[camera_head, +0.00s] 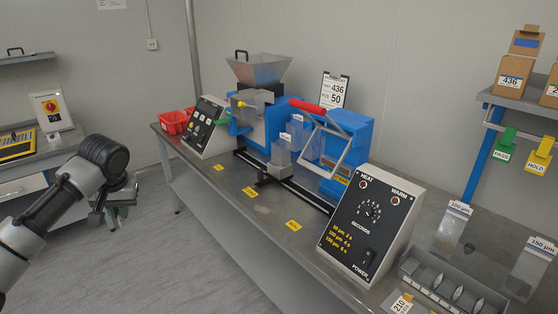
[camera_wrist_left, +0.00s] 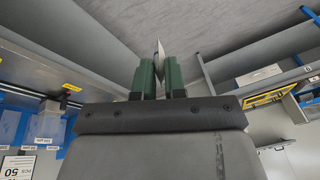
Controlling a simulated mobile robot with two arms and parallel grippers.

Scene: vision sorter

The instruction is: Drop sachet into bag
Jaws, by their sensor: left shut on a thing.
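My left gripper (camera_head: 118,208) hangs over the open floor, left of the long bench. In the left wrist view its green fingers (camera_wrist_left: 158,75) are shut on a thin, pale, pointed sachet (camera_wrist_left: 160,48), seen nearly edge-on. In the head view the sachet cannot be made out. Clear bags or pouches (camera_head: 281,155) with white labels stand by the blue machine at mid-bench, well right of the gripper. More clear bags marked 100 µm (camera_head: 452,228) and 150 µm (camera_head: 528,268) are at the bench's right end. My right gripper is not in view.
A heat-sealer control box (camera_head: 368,225) stands at the bench front. A grey tray (camera_head: 424,286) with several sachets lies right of it. Red bins (camera_head: 172,123) and a hopper (camera_head: 258,69) are farther back. Another bench (camera_head: 28,178) is at the left. The floor between benches is free.

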